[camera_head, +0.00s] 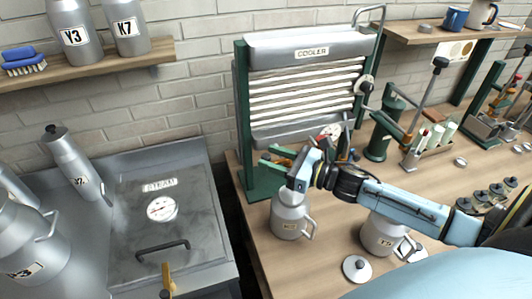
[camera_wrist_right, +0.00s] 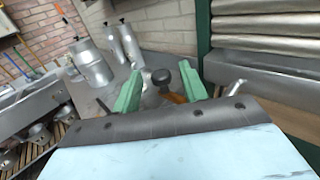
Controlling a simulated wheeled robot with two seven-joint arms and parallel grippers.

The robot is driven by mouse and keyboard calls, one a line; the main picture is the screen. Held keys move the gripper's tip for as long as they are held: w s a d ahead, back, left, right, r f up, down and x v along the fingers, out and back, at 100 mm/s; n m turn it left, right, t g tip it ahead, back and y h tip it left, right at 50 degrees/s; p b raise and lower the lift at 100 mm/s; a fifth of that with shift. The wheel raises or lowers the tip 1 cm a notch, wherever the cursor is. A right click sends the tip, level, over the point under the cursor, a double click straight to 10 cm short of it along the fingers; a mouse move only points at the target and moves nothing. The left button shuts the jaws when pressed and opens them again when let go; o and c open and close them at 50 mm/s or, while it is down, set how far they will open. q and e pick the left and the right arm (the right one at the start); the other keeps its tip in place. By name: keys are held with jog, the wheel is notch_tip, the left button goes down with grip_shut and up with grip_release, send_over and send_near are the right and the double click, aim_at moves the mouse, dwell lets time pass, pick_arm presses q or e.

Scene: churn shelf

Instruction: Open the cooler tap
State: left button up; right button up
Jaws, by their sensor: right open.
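The cooler (camera_head: 258,110) is a ribbed metal unit in a green frame with a "COOLER" label, standing on the wooden counter. My right gripper (camera_head: 279,156) is open at its lower front, above a small metal can (camera_head: 288,222). In the right wrist view my right gripper (camera_wrist_right: 161,90) shows its two green fingers apart. A black knob (camera_wrist_right: 161,77) and an orange-brown part (camera_wrist_right: 178,97), perhaps of the tap, appear between or just beyond the fingers. I cannot tell whether they touch. In the head view the gripper largely hides the tap area. My left gripper is not in view.
A second can (camera_head: 383,238) and a loose lid (camera_head: 356,269) stand below my right arm. A steel steam chest (camera_head: 195,215) with a gauge and black handle is at the left. A green-based lever stand (camera_head: 380,135) is right of the cooler.

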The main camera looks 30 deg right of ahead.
jog(key=shift+x, duration=1.15)
grip_shut()
